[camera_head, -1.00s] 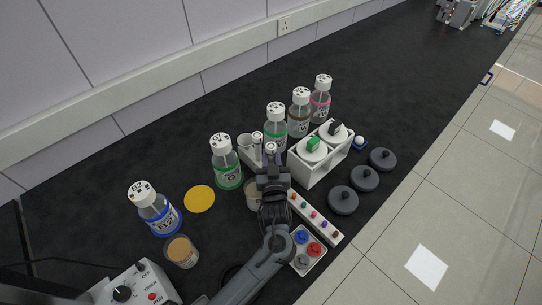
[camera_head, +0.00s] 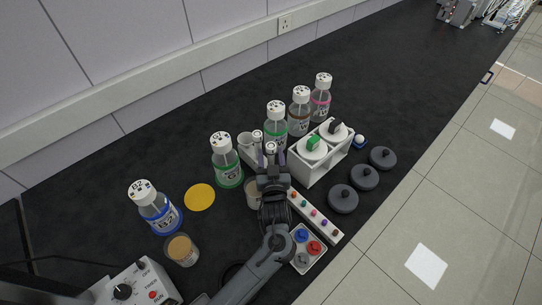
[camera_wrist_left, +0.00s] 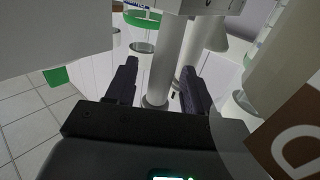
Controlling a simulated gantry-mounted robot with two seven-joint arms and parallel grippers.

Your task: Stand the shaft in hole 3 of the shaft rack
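The white shaft rack (camera_head: 249,155) stands mid-bench in the head view, partly hidden by my left gripper. White-topped shafts (camera_head: 257,136) show at it, one of them (camera_head: 270,147) just beyond my fingertips. My left gripper (camera_head: 270,157) has its fingers spread. In the left wrist view my open gripper (camera_wrist_left: 160,72) has a pale grey shaft (camera_wrist_left: 165,65) standing between its two dark fingers, with visible gaps on the sides. A second pale rod (camera_wrist_left: 189,50) is close behind it. Which hole holds which shaft cannot be told. My right gripper is not in view.
Bottles stand around the rack, including a green-banded one (camera_head: 226,165) to its left and another (camera_head: 275,122) behind it. A strip of coloured buttons (camera_head: 315,217) lies in front.

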